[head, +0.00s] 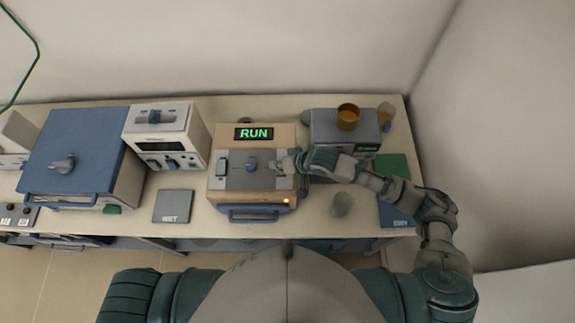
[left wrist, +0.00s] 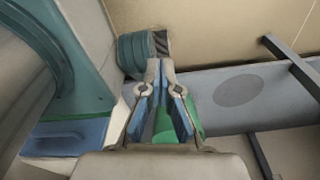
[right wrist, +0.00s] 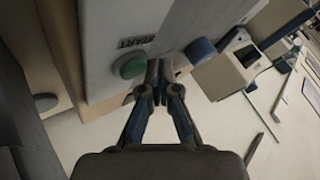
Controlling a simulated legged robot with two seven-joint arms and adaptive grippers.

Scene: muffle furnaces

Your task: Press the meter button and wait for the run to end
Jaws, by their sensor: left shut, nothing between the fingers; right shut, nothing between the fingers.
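The tan and grey meter (head: 221,183) stands mid-bench, its display (head: 253,133) reading RUN in green. A small orange light (head: 286,201) glows on its front. My right gripper (head: 284,162) is shut and empty over the meter's right side. In the right wrist view, the shut fingertips (right wrist: 159,66) are close to a green button (right wrist: 132,67) beside a START label (right wrist: 134,43); whether they touch it I cannot tell. The button is hidden in the head view. My left gripper (left wrist: 160,66) is shut and empty, low and away from the meter; the head view does not show it.
A blue-topped furnace (head: 85,140) and a white instrument (head: 165,140) stand to the left. A grey WET pad (head: 173,206) lies left of the meter. A grey box (head: 322,128) with an amber cup (head: 348,117), a grey beaker (head: 342,204) and a blue DRY pad (head: 398,215) are to the right.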

